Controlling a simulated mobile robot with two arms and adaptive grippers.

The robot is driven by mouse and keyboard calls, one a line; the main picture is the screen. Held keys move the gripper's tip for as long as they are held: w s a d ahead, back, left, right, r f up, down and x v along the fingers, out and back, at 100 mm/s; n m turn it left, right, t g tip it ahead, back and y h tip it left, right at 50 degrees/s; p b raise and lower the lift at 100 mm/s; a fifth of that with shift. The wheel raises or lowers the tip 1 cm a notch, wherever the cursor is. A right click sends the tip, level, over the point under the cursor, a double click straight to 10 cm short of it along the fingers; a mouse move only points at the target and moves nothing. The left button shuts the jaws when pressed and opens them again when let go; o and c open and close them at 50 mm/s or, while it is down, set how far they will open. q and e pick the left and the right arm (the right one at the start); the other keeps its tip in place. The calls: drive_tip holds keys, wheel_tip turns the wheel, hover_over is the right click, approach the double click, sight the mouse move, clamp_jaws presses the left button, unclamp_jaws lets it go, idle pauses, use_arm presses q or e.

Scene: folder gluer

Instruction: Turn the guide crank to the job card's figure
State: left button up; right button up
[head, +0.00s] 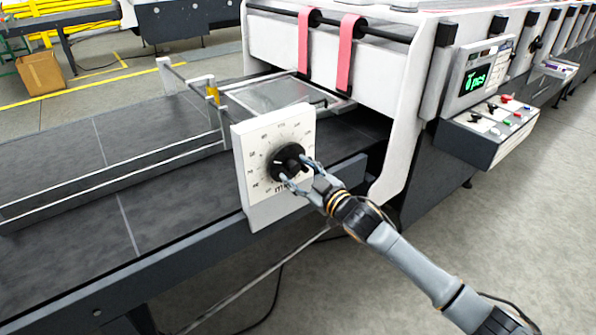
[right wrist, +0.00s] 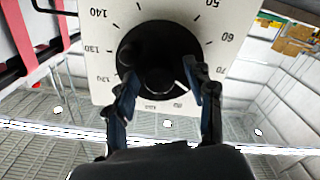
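The guide crank (head: 288,158) is a black round knob on a white dial plate (head: 252,202) with figures around it and "mm" below. In the right wrist view the crank (right wrist: 150,42) fills the middle, with a small round handle (right wrist: 160,79) on its face. The dial appears turned over there, with figures such as 140, 130, 50 and 60 legible. A short white line on the knob slants toward the lower right, partly hidden by a finger. My right gripper (head: 297,174) is open, its fingers spread on either side of the handle, close to the knob. My left gripper is out of view.
A control box (head: 490,132) with coloured buttons and a screen with green text (head: 476,80) stand at the right. A small white sheet beside the screen is unreadable. The dark conveyor bed (head: 60,255) with rails lies left of the dial. Open floor lies at right.

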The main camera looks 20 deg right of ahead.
drive_tip(key=shift+s, duration=0.1)
drive_tip(key=v, duration=1.2)
drive_tip(key=shift+r, duration=0.1)
